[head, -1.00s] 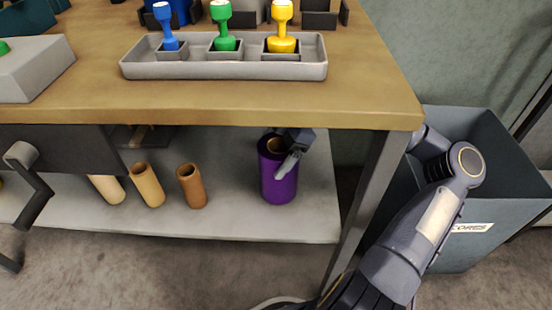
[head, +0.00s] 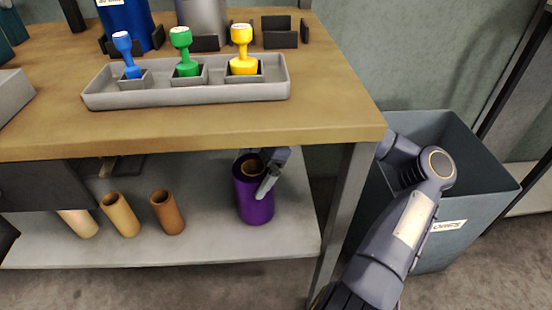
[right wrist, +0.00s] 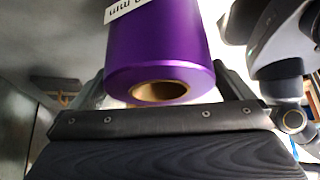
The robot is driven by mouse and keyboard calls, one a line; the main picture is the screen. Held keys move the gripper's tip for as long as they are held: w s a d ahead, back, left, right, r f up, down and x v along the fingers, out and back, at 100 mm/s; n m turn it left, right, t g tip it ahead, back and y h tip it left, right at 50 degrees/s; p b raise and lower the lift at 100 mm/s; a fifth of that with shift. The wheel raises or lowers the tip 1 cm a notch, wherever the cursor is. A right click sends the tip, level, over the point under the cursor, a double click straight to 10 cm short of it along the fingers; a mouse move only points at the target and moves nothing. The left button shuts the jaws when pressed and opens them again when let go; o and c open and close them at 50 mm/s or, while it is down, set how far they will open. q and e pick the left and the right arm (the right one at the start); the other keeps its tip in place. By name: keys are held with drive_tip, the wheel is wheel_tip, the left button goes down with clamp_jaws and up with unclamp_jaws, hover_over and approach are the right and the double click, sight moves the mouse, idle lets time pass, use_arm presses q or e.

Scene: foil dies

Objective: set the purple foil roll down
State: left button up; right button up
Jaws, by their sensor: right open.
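The purple foil roll (head: 256,205) stands upright on the lower shelf (head: 205,240) under the worktop, its brown core facing up. My right gripper (head: 268,178) is at the top of the roll, reaching in under the worktop. In the right wrist view the gripper (right wrist: 160,100) is open, with a finger on each side of the purple roll (right wrist: 165,50). I cannot tell whether the fingers touch it. A white label shows on the roll's side there. My left gripper is not in view.
Several brown cardboard cores (head: 168,212) stand on the shelf left of the roll. A grey bin (head: 455,190) stands right of the table leg (head: 342,215). The worktop edge (head: 200,148) overhangs the shelf. A grey tray (head: 185,97) holds blue, green and yellow stamps above.

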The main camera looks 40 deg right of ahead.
drive_tip(key=s+d+p, duration=0.2)
drive_tip(key=d+p, duration=0.1)
drive_tip(key=d, duration=0.8)
drive_tip(key=shift+d+p, duration=0.4)
